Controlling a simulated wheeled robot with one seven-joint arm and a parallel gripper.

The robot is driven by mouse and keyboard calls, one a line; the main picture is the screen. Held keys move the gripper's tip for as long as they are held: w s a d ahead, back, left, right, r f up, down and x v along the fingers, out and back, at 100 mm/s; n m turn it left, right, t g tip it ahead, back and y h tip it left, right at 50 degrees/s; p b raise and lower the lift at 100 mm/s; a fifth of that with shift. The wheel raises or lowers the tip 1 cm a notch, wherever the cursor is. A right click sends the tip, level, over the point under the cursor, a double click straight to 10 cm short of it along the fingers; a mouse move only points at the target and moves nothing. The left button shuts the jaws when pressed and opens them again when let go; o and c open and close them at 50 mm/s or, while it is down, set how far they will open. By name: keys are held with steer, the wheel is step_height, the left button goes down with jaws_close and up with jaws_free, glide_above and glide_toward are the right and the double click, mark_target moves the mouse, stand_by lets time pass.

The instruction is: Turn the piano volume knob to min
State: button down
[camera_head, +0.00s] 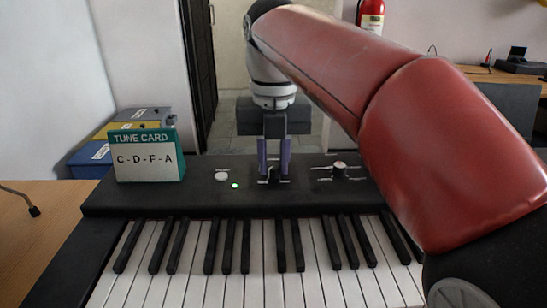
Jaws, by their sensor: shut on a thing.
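The piano (140,199) is a black keyboard with white and black keys in the front of the head view. Its top panel carries a white round button (222,176) with a lit green dot beside it, a dark knob (272,175) in the middle, and another knob (339,170) to the right with pale marks around it. My gripper (273,173) points down with its two purple fingers on either side of the middle knob, shut on it. The fingers partly hide this knob, and its pointer setting is hard to read. No label can be read.
A green and white tune card (147,158) reading C-D-F-A stands at the panel's left. Blue, yellow and grey bins (90,158) are behind it. My red arm covers the panel's right end. A fire extinguisher (371,16) hangs at the back.

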mark_target(273, 166)
steer(key=c, duration=1.3)
jaws_free()
steer(key=shift+o, duration=0.2)
steer(key=shift+r, duration=0.1)
step_height(273, 166, up, 7)
steer(key=shift+r, duration=0.35)
steer(key=shift+s, duration=0.1)
